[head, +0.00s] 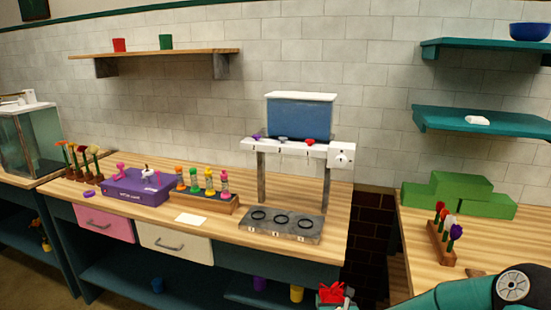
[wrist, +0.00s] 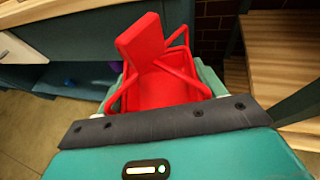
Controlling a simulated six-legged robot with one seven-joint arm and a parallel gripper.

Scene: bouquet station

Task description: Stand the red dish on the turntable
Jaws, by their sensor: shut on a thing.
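My gripper (wrist: 164,84) is shut on the red dish (wrist: 145,45), a red piece with a flat plate and thin bars around a boxy lower part. Its underside is hidden by my gripper. In the head view the red dish (head: 332,294) shows at the bottom edge, in front of the workbench and below its top, beside my arm. I cannot make out a turntable for certain in either view.

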